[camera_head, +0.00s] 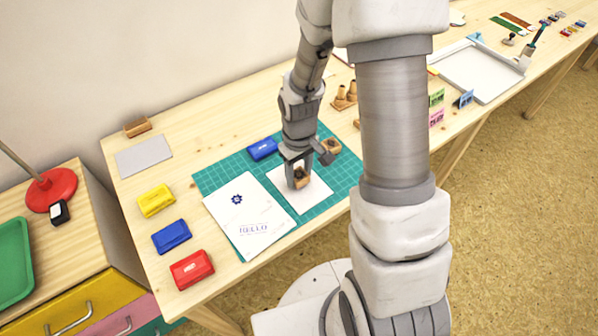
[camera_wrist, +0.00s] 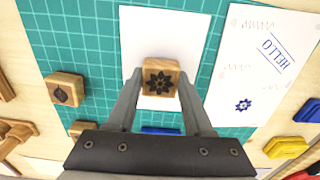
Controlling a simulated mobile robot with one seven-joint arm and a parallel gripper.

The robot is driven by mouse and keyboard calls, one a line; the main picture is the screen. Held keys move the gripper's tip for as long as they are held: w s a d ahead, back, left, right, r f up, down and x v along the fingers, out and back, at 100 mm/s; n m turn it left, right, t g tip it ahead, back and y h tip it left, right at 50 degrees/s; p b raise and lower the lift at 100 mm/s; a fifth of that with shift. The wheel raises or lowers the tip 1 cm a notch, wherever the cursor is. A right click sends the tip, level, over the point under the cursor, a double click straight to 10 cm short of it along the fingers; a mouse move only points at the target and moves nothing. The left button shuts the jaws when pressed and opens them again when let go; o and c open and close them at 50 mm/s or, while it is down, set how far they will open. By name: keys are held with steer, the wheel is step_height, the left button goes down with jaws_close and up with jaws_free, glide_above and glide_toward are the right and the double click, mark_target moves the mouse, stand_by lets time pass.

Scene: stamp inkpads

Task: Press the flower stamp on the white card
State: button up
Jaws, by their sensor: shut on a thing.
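The flower stamp (camera_head: 302,179) is a small wooden block. In the wrist view its top, marked with a black flower (camera_wrist: 160,77), shows between the two fingers. My gripper (camera_head: 297,176) is shut on the stamp; the fingers hold its two sides in the wrist view (camera_wrist: 160,86). The white card (camera_head: 309,196) lies on the green cutting mat (camera_head: 341,180) under the stamp, and it also shows in the wrist view (camera_wrist: 162,36). The visible part of the card is blank. I cannot tell whether the stamp's underside touches the card. A blue inkpad (camera_head: 262,149) sits at the mat's back edge.
A printed HELLO sheet (camera_head: 245,222) with a blue flower lies left of the card. Yellow (camera_head: 156,200), blue (camera_head: 171,236) and red (camera_head: 191,269) inkpads stand left of the mat. A leaf-marked wooden stamp (camera_wrist: 65,88) is close to the card.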

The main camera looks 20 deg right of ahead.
steer(key=shift+s+f+b, duration=0.1)
steer(key=shift+f+b, duration=0.3)
steer(key=shift+f, duration=0.15)
stand_by(1.2)
steer(key=shift+r, duration=0.1)
steer(key=shift+r+p, duration=0.5)
steer(key=shift+r, duration=0.05)
steer(key=shift+r+p, duration=2.25)
steer(key=shift+r, duration=0.55)
